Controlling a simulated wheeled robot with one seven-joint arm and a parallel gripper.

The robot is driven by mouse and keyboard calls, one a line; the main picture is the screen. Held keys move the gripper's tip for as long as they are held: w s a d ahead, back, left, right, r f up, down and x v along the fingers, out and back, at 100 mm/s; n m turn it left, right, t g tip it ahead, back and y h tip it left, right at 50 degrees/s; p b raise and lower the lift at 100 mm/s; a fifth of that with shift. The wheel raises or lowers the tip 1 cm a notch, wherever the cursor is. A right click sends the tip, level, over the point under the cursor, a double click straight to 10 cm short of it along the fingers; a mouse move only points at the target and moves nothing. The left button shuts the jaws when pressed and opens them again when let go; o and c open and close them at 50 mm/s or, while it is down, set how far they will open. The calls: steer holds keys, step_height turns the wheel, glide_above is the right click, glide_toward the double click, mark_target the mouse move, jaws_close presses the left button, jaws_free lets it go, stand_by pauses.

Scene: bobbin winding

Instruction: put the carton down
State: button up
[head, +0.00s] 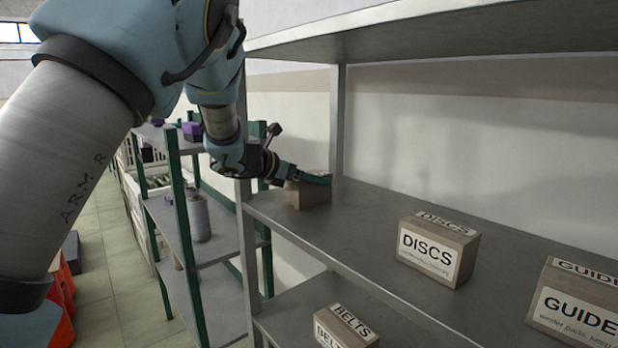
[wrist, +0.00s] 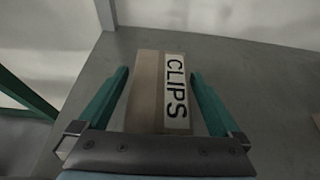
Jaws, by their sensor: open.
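A brown carton (head: 309,194) stands on the grey middle shelf (head: 350,212), at its left end by the upright post. In the wrist view the carton (wrist: 147,92) shows a white label reading CLIPS and rests on the shelf surface. My gripper (wrist: 160,80) is open, with one green finger on each side of the carton. A gap shows between the carton and each finger. In the head view my gripper (head: 318,178) reaches over the carton from the left, and its fingers partly cover the carton's top.
A DISCS carton (head: 437,250) and a GUIDE carton (head: 580,305) stand further right on the same shelf. A BELTS carton (head: 345,328) is on the shelf below. An upper shelf (head: 430,35) hangs above. A green-posted rack (head: 185,235) stands to the left.

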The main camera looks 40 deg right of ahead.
steer(key=shift+r, duration=0.1)
steer(key=b+v, duration=0.3)
steer(key=v, duration=0.9)
